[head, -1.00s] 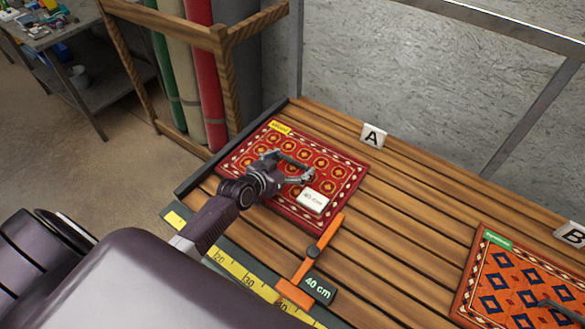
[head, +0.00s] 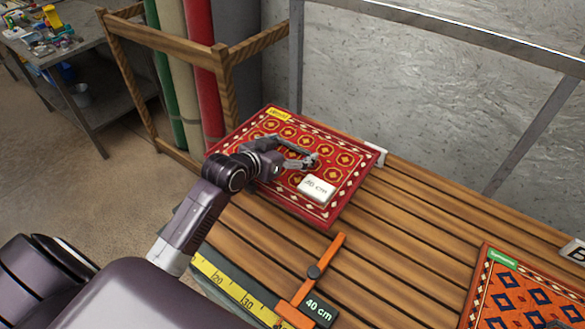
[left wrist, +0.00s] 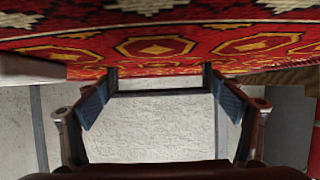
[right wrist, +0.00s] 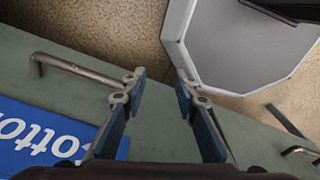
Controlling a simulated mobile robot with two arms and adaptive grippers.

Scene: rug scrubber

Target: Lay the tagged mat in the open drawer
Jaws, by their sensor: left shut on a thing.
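The red patterned mat (head: 345,165) carries a yellow label (head: 278,113) and a white tag with a cm size (head: 316,189). In the left wrist view the red mat (left wrist: 155,47) fills the top, against my left fingers (left wrist: 162,98). My right gripper (right wrist: 160,78) is open and empty over a green drawer front (right wrist: 60,80) with a metal handle (right wrist: 75,67) and a partly cut-off blue label (right wrist: 45,135). I cannot make out an open drawer.
An orange mat (head: 520,290) with a green label lies at right on the slatted table (head: 400,230). A yellow ruler (head: 235,285) with an orange slider (head: 318,270) marked 40 cm runs along the front edge. Rolled rugs (head: 185,75) stand in a wooden rack behind.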

